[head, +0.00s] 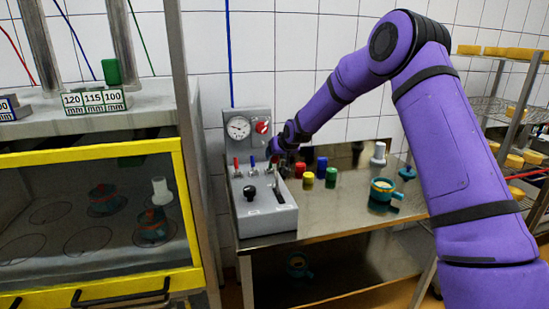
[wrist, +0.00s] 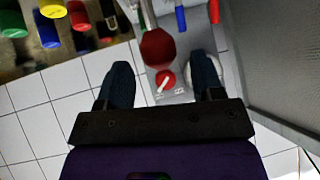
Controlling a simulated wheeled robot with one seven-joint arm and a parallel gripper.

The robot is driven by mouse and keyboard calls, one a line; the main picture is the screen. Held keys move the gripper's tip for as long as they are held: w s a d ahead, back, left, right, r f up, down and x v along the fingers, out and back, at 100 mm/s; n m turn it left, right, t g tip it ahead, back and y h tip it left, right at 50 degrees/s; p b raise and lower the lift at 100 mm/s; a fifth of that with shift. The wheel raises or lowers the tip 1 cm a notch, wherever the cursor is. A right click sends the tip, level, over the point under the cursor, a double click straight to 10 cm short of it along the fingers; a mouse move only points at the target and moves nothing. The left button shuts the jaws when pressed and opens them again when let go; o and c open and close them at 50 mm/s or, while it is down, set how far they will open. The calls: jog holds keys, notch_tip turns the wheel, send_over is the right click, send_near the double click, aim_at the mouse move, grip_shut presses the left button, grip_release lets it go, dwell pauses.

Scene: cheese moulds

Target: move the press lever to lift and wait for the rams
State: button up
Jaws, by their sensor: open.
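The grey control box (head: 266,218) stands on the steel table in the head view. It has small red and blue levers, a black knob (head: 250,193) and a dark slot. In the wrist view a dark red ball (wrist: 158,48) on a pale stem appears between my fingers; it looks like a lever's end, but I cannot tell whether it is the press lever. My gripper (head: 275,149) is at the box's back right; it also shows in the wrist view (wrist: 163,78), open, with a finger on each side of the ball. Contact is not clear.
A dial gauge (head: 238,128) and a red rotary knob (head: 262,128) are on the panel behind.

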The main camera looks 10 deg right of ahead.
jog(key=v, duration=0.7)
jog(key=s+d+r+g+h, duration=0.1)
jog(key=s+r, duration=0.7)
jog(key=s, duration=0.4)
jog(key=s+d+r+g+h, duration=0.1)
jog(key=s+r, duration=0.7)
jog(key=s, duration=0.5)
jog(key=s+d+g, duration=0.1)
jog(key=s+d, duration=0.2)
jog(key=s, duration=2.5)
jog(key=shift+m+g, duration=0.3)
jog(key=shift+g, duration=0.1)
